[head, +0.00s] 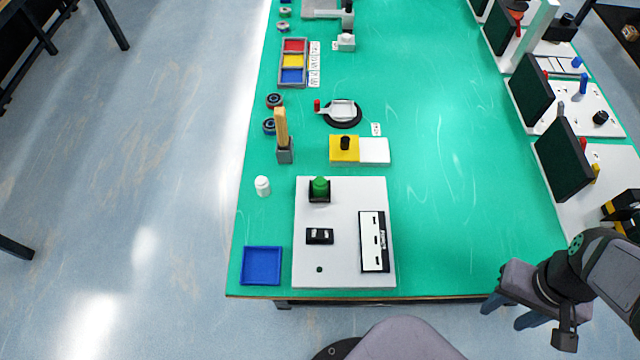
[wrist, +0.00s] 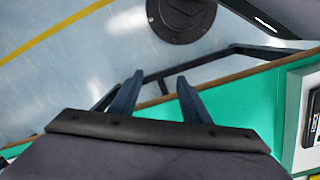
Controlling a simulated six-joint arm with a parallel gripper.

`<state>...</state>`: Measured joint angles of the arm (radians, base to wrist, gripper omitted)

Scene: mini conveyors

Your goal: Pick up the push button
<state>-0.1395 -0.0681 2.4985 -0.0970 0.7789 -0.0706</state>
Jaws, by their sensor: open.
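The push button (head: 319,187) looks like a green round cap on a black base. It sits at the top left of the white panel (head: 340,270) on the green table. My gripper (head: 510,315) is at the lower right of the head view, beyond the table's front edge and well apart from the button. In the wrist view my gripper (wrist: 158,85) has its two blue-grey fingers spread with nothing between them. The button does not show in the wrist view; only part of a light panel (wrist: 294,120) shows at its right edge.
The panel also bears a black rocker switch (head: 320,236) and a white strip (head: 373,242). A blue tray (head: 262,266) and a white cylinder (head: 262,186) stand left of it. A yellow-and-white block (head: 345,149) lies behind. The green table (head: 460,200) is clear to the panel's right.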

